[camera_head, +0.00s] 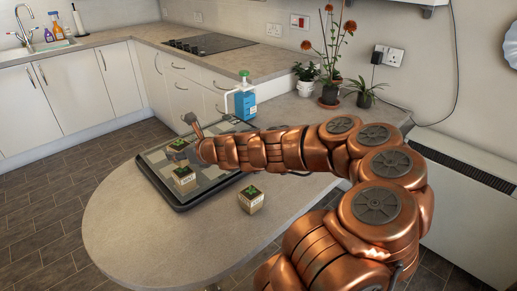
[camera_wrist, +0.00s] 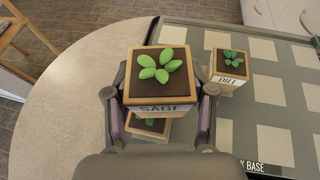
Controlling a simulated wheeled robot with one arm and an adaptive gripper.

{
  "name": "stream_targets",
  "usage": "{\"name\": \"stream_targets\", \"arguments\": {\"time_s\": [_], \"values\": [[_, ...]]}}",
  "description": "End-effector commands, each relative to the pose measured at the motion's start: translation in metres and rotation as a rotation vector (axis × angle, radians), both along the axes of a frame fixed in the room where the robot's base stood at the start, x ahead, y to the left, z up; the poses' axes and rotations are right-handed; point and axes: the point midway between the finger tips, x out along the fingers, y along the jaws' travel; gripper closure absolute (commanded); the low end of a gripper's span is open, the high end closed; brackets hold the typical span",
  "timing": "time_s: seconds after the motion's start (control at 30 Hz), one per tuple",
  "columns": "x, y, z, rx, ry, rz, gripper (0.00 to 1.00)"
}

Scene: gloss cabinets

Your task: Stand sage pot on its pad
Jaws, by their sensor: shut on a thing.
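The sage pot (camera_wrist: 160,108) is a wooden cube with dark soil, green leaves and a SAGE label. It is level in the wrist view, and my gripper (camera_wrist: 163,90) is shut on its two sides. It looks raised above the tabletop. The tray (camera_wrist: 230,118) has pale square pads (camera_wrist: 276,145); no pad label for sage is readable.
The dill pot (camera_wrist: 230,66) stands on the tray, right of the sage pot. Another pot (camera_wrist: 148,127) is partly hidden below it; a loose pot (camera_head: 251,200) stands on the worktop (camera_head: 130,220). A blue bottle (camera_head: 245,103) and potted plants (camera_head: 330,95) stand farther back.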

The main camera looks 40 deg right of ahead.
Motion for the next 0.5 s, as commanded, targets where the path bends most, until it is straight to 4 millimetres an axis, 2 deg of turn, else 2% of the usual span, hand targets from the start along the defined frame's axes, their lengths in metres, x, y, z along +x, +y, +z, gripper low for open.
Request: {"name": "stream_targets", "arguments": {"time_s": [0.03, 0.27, 0.5], "values": [[-0.007, -0.015, -0.005, 0.0, 0.001, -0.017, 0.82], [-0.036, -0.067, -0.016, -0.001, 0.001, -0.064, 0.82], [-0.077, -0.126, -0.026, -0.002, 0.001, -0.128, 0.82]]}}
